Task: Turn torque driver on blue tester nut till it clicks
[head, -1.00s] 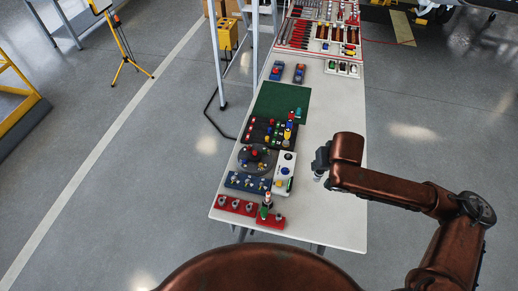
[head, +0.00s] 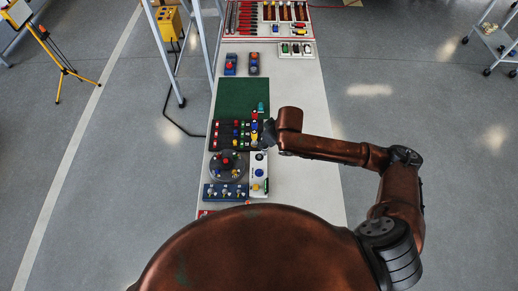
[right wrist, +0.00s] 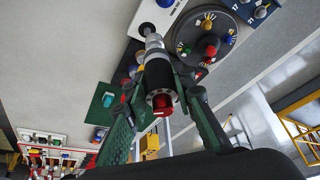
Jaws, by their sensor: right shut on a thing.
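The torque driver (right wrist: 158,72), a silver and black cylinder with a red end, is between the fingers of my right gripper (right wrist: 160,82), which is shut on it. Its thin shaft points to the white tester panel (right wrist: 172,14). Its tip appears near a black round fitting on the panel; I cannot tell whether they touch. The blue nut (right wrist: 165,3) is beside that fitting at the picture's top edge. In the head view the white panel (head: 252,182) lies below my right gripper (head: 269,135), with the blue nut (head: 260,174) on it. My left gripper is not in view.
A round grey dial base (head: 215,172) and a blue block (head: 212,190) with several fittings lie left of the panel. A black rack (head: 216,140) and a green mat (head: 240,95) are beyond. The table's right side (head: 312,185) is clear.

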